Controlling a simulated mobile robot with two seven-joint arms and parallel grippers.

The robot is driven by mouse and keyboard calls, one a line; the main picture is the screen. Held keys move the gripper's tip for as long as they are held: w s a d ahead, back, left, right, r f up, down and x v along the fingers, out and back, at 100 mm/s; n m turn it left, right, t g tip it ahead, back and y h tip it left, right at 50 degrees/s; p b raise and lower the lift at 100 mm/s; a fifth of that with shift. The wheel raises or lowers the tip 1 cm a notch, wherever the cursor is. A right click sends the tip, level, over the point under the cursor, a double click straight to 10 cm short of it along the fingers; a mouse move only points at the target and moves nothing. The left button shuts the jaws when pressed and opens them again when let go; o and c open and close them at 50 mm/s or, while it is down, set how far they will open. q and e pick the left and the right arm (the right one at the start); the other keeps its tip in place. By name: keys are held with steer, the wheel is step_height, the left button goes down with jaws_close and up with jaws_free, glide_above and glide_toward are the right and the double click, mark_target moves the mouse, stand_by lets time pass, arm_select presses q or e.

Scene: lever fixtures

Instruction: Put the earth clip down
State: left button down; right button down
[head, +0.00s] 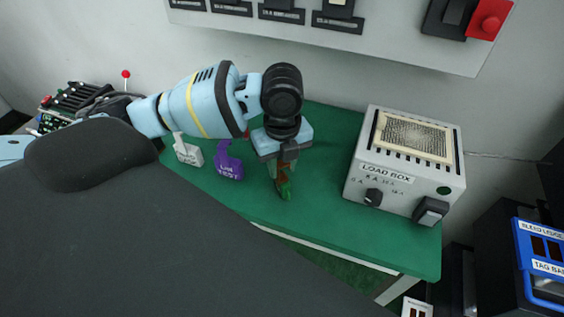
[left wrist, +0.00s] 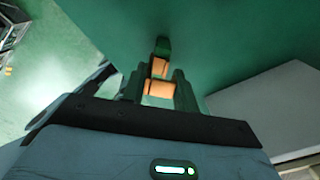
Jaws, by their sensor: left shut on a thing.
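The earth clip (head: 285,188) is green with copper-orange parts. It points down from my left gripper (head: 284,163), over the middle of the green bench top. In the left wrist view, the clip (left wrist: 162,46) shows its green end and orange pieces between the dark fingers of the gripper (left wrist: 159,88), which is shut on it. I cannot tell whether the clip's lower end touches the bench. The fingers and wrist hide its upper part. My right gripper is not in view.
The load box (head: 403,165) stands to the right on the green bench (head: 345,237). A purple tagged piece (head: 229,164) and a white one (head: 188,152) stand to the left of the clip. Green surface is clear between clip and load box. A panel (head: 330,20) hangs above.

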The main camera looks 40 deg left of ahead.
arm_select(q)
steer(key=c, duration=1.1)
jaws_free()
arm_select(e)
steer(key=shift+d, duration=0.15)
arm_select(q)
step_height(320, 180, up, 12)
steer(key=shift+r+p, duration=0.15)
steer(key=shift+p, duration=0.5)
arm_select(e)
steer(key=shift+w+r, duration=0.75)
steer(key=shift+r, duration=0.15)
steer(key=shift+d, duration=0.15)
